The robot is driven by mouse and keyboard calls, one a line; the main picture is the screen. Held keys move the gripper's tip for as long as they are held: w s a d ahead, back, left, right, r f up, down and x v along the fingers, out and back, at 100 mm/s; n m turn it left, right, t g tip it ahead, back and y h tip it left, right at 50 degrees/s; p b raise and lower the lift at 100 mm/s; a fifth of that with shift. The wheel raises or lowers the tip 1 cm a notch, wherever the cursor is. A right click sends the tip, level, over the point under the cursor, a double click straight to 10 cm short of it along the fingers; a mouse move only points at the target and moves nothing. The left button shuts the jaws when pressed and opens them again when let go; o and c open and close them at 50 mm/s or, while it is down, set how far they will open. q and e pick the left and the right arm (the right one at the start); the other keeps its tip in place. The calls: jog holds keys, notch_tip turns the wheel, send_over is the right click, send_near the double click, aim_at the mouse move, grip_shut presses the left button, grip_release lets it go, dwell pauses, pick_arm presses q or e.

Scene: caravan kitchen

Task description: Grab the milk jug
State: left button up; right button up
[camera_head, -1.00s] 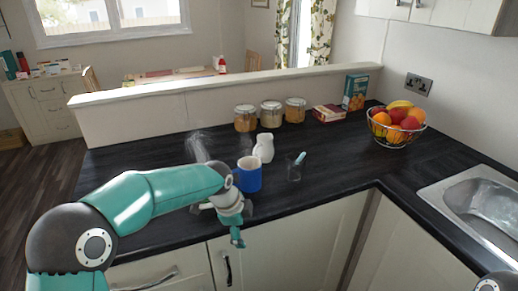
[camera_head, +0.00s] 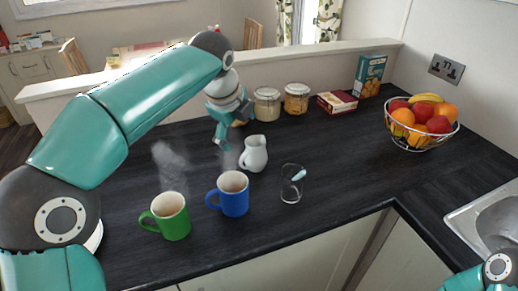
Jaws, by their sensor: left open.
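My left arm reaches over from the left. Its gripper (camera_head: 232,136) points down, open and empty, just behind and left of the jug, apparently apart from it; the exact gap in depth is hard to judge. My right gripper is out of view; only a part of my right arm shows at the bottom right corner.
A steaming blue mug (camera_head: 234,196) and a green mug (camera_head: 172,217) stand in front. A clear glass (camera_head: 291,186) with a teal-tipped item is right of the jug. Storage jars (camera_head: 296,99), boxes (camera_head: 338,102) and a fruit basket (camera_head: 420,142) line the back. Counter right of the glass is clear.

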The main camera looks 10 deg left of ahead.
aim_at(244, 154)
pick_arm(q)
jog(key=x, duration=1)
jog(key=shift+w+a+f, duration=0.1)
jog(key=shift+a+f, duration=0.2)
jog(key=shift+a, duration=0.05)
jog(key=shift+p+x, duration=0.3)
jog(key=shift+x, duration=2.65)
jog(key=shift+a, duration=0.15)
jog(key=c, duration=1.5)
jog(key=shift+c, duration=1)
jog(key=shift+r, duration=0.3)
grip_shut()
